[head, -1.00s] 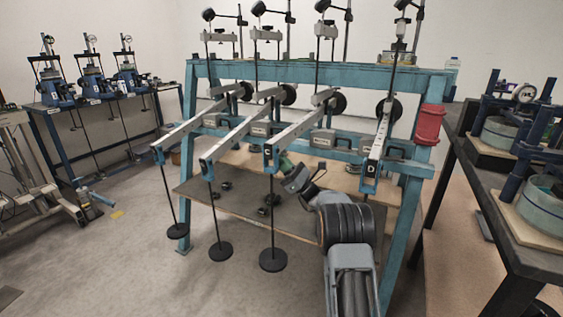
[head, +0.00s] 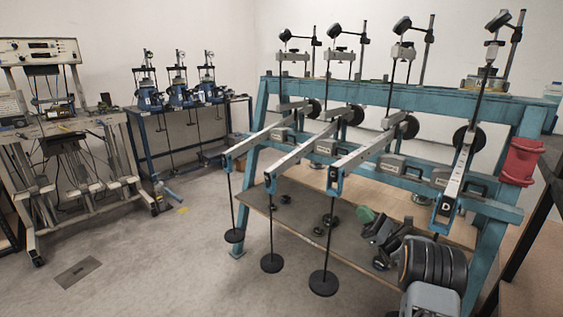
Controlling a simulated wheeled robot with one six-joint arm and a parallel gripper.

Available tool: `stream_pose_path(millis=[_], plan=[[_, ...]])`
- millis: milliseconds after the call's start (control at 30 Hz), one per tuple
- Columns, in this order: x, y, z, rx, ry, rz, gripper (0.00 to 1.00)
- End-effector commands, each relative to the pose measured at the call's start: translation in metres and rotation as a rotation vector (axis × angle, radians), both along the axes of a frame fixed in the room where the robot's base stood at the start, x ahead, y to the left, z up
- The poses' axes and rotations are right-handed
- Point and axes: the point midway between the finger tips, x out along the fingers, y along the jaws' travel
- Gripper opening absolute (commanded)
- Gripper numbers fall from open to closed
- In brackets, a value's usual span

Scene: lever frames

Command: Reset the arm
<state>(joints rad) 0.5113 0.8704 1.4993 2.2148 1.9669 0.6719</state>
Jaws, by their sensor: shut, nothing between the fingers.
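My arm (head: 432,263) is at the lower right, in front of the teal lever frame (head: 395,88). My gripper (head: 374,231) is small and dark at the arm's end; its fingers look closed, with nothing seen in them. It appears below and to the right of the third lever (head: 362,153), apart from that lever's end in the picture. The lever marked D (head: 460,180) is right of the gripper, above my arm. Long levers slope toward me, and three show hanging rods with black disc weights, one of them at the front (head: 323,282).
A wooden lower shelf (head: 290,228) of the frame holds loose dark weights. A red container (head: 521,162) hangs at the frame's right post. A blue bench (head: 190,130) with dial devices and a grey instrument cart (head: 75,140) stand left.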

Motion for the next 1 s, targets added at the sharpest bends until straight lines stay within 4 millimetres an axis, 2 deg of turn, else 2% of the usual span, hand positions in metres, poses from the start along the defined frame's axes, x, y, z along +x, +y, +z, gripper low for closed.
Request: stream_pose_path(millis=[33, 67, 167, 200, 267, 300, 367, 400, 467, 500, 567, 600, 700, 800, 1000], plan=[[-0.001, 0.015, 0.021, -0.045, 0.01, 0.025, 0.0], [-0.002, 0.027, 0.031, -0.083, 0.022, 0.043, 0.0], [-0.015, 0.081, 0.073, -0.279, 0.066, 0.129, 0.0], [-0.025, 0.107, 0.09, -0.388, 0.08, 0.17, 0.0], [-0.048, 0.146, 0.112, -0.576, 0.089, 0.234, 0.0], [-0.066, 0.167, 0.121, -0.705, 0.085, 0.275, 0.0], [-0.095, 0.193, 0.133, -0.903, 0.062, 0.33, 0.0], [-0.116, 0.206, 0.14, -1.039, 0.032, 0.366, 0.0], [-0.149, 0.218, 0.148, -1.242, -0.026, 0.414, 0.0], [-0.169, 0.223, 0.153, -1.376, -0.077, 0.444, 0.0], [-0.198, 0.223, 0.159, -1.572, -0.168, 0.482, 0.0], [-0.216, 0.22, 0.163, -1.695, -0.236, 0.504, 0.0], [-0.25, 0.206, 0.174, -1.975, -0.42, 0.55, 0.0], [-0.273, 0.19, 0.186, -2.198, -0.608, 0.579, 0.0], [-0.293, 0.165, 0.204, -2.473, -0.898, 0.61, 0.0]])
